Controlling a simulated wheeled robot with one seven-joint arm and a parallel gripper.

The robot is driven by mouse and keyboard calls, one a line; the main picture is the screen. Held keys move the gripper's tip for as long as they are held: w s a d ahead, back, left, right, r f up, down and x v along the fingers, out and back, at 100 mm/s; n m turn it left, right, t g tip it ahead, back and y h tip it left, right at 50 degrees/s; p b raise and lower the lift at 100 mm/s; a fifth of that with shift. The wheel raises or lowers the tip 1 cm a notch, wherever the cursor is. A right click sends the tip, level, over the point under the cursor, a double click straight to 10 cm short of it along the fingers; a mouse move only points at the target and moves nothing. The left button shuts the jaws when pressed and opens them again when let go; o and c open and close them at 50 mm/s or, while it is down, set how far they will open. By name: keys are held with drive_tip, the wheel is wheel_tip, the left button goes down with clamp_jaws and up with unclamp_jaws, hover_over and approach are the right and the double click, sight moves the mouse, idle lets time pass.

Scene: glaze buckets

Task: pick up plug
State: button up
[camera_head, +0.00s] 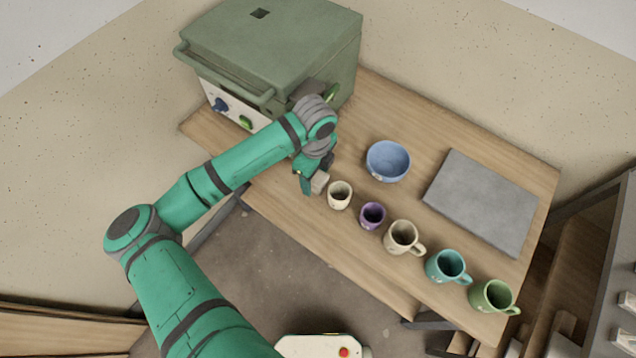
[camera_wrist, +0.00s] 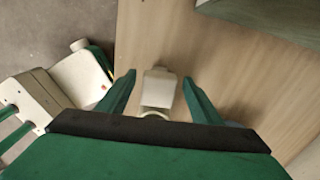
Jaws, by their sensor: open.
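The plug looks like a small pale block (camera_wrist: 158,88) with a ring-like part at its lower end. In the wrist view it shows between the two fingers of my gripper (camera_wrist: 158,92), with a gap on both sides. In the head view the pale plug (camera_head: 319,182) is at the fingertips of my gripper (camera_head: 316,176), close to the table's front edge. My gripper is open around the plug and points down at the table. I cannot tell how high the fingertips are above the wood.
A cream mug (camera_head: 340,196) stands close right of my gripper. Further mugs, purple (camera_head: 372,217), cream (camera_head: 402,238), teal (camera_head: 446,267) and green (camera_head: 491,297), line the front edge. A blue bowl (camera_head: 388,162), grey slab (camera_head: 482,200) and green kiln (camera_head: 270,45) stand behind.

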wheel_tip(320, 180, down, 4)
drive_tip(key=shift+s+f, duration=0.1)
drive_tip(key=shift+s, duration=0.05)
drive_tip(key=shift+c, duration=0.3)
drive_tip(key=c, duration=1.1)
